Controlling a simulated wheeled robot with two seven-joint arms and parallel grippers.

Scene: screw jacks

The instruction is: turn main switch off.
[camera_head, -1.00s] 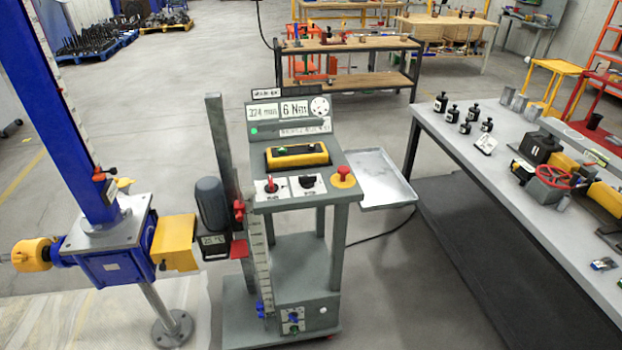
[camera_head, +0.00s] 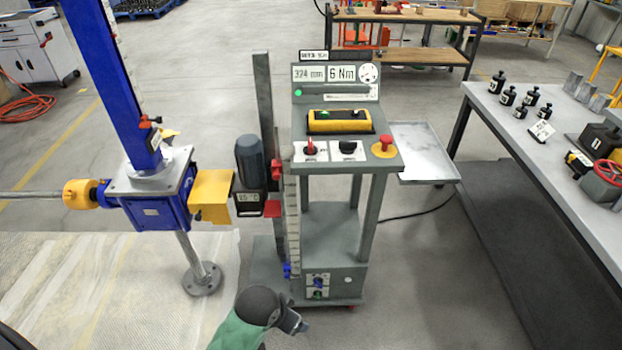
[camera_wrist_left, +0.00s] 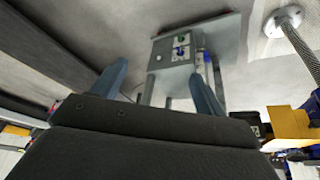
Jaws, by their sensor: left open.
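The control panel (camera_head: 330,162) on the grey cart carries a red switch (camera_head: 310,147) on a white plate, a black knob (camera_head: 348,147) and a red mushroom button (camera_head: 383,146) on yellow. The labels are too small to read, so I cannot tell which is the main switch. A low grey box (camera_head: 345,281) on the cart has a blue knob (camera_head: 318,283) and a green knob (camera_head: 317,294). My left gripper (camera_head: 300,325) is low in front of the cart, apart from it. In the left wrist view my gripper (camera_wrist_left: 158,70) is open and empty, facing that box (camera_wrist_left: 163,60).
A blue and yellow screw jack (camera_head: 160,205) stands left of the cart, with a motor (camera_head: 250,160) between. A metal tray (camera_head: 423,150) juts out at the cart's right. A grey workbench (camera_head: 520,130) is further right. The floor before the cart is open.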

